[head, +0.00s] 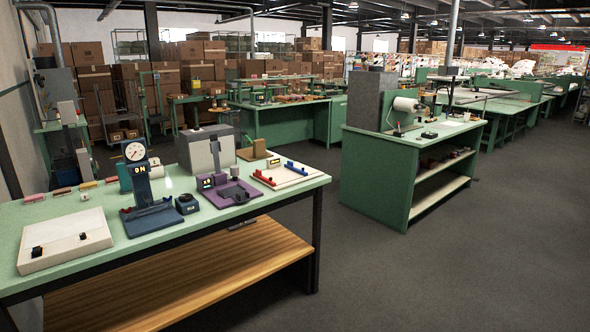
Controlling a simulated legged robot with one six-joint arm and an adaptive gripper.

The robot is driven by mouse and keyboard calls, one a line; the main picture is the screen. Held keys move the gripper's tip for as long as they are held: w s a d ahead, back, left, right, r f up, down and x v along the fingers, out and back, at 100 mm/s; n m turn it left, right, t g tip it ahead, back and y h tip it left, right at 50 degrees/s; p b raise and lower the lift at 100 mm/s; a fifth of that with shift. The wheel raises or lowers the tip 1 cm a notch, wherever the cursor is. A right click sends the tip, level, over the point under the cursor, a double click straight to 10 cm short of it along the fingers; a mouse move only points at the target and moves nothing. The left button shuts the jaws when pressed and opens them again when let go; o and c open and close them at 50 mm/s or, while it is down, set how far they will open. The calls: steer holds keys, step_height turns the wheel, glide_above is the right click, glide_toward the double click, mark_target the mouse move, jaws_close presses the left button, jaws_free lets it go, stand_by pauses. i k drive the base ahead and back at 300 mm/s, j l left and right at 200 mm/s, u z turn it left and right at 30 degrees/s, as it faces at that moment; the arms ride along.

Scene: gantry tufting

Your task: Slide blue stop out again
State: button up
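A white board (284,176) lies near the right end of the green-topped workbench (310,182). A small blue piece (297,166), which looks like the blue stop, sits along its right side. A red piece (264,178) sits along its left side. A small dark block with lit yellow marks (273,162) stands at the board's back edge. The blue piece is small at this distance, so its exact position on any track cannot be told. My gripper is not in view.
A purple-based device (229,192), a dark blue stand with a dial (150,200) and a white panel with black knobs (64,240) share the bench. A grey box (206,149) stands behind. Clear floor (400,270) lies in front and right, before a green cabinet (375,175).

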mark_target(289, 165)
steer(key=i+l, duration=0.2)
steer(key=i, duration=0.8)
steer(key=i+l, duration=0.15)
steer(key=i, duration=0.85)
steer(key=i+l, duration=0.2)
steer(key=i, duration=0.8)
steer(key=i+l+z, duration=0.1)
steer(key=i, duration=0.95)
steer(key=l, duration=0.05)
